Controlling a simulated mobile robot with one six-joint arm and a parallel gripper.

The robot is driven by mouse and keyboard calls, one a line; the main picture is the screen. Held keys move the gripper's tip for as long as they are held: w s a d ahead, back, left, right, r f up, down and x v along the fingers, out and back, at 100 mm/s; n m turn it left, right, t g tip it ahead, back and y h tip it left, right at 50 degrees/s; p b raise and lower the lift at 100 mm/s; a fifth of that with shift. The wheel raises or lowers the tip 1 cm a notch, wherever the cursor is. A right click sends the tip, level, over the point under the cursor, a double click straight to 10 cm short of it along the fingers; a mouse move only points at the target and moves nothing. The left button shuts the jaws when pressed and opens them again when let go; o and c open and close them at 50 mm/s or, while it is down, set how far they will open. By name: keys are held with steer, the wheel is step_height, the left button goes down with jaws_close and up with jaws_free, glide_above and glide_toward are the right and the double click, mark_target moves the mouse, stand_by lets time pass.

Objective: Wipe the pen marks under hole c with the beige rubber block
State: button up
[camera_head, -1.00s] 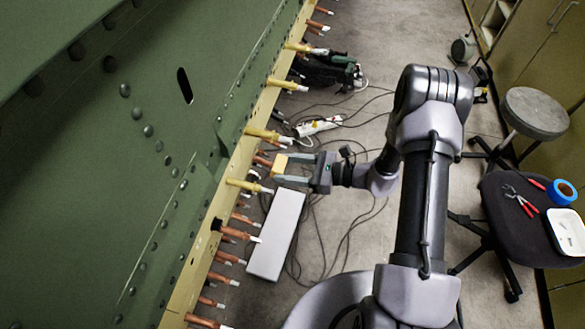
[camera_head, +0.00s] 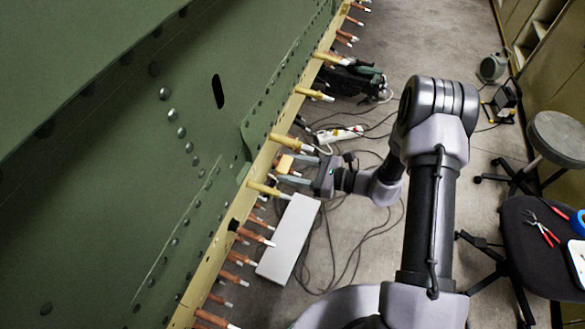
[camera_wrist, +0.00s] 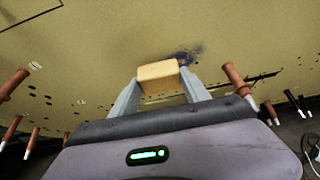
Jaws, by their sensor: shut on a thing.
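My gripper (camera_wrist: 158,92) is shut on the beige rubber block (camera_wrist: 158,76), which sits between the fingertips. In the wrist view the block is close to the yellow panel face, and I cannot tell if it touches. A dark smudge of pen marks (camera_wrist: 188,54) shows just beyond the block, toward its right; the block may hide part of it. I cannot read any label that would mark hole c. In the head view my gripper (camera_head: 291,170) holds the block (camera_head: 284,163) beside the yellow rail (camera_head: 262,160), between two yellow clamp pins.
Copper-coloured pins (camera_wrist: 238,78) stick out from the panel on both sides of my gripper. Yellow pins (camera_head: 268,189) line the rail. A white box (camera_head: 290,240) and cables lie on the floor. A chair (camera_head: 525,230) with tools stands at right.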

steer(key=shift+w+a+r, duration=0.1)
steer(key=shift+w+a, duration=0.05)
steer(key=shift+a, duration=0.3)
steer(key=shift+w+a+r, duration=0.1)
steer(key=shift+w+a, duration=0.05)
steer(key=shift+a, duration=0.3)
steer(key=w+b, duration=0.1)
steer(key=w+d+b, duration=0.1)
steer(key=w, duration=0.2)
steer(key=shift+w+d+r+b, duration=0.15)
steer(key=shift+w+d+b, duration=0.15)
steer(key=shift+b, duration=0.1)
steer(key=shift+s+a+p, duration=0.1)
steer(key=shift+s+a, duration=0.2)
steer(key=shift+s, duration=0.5)
steer(key=shift+s+a+p, duration=0.1)
steer(key=shift+s+a, duration=0.15)
steer(key=shift+s, duration=0.5)
steer(key=shift+s+a+p, duration=0.1)
steer(key=shift+s+a, duration=0.2)
steer(key=shift+s, duration=0.5)
steer(key=s+d+f+b, duration=0.1)
steer(key=s+d, duration=0.1)
steer(key=d, duration=0.3)
steer(key=shift+d+f, duration=0.25)
steer(key=shift+f, duration=0.1)
steer(key=shift+d, duration=0.1)
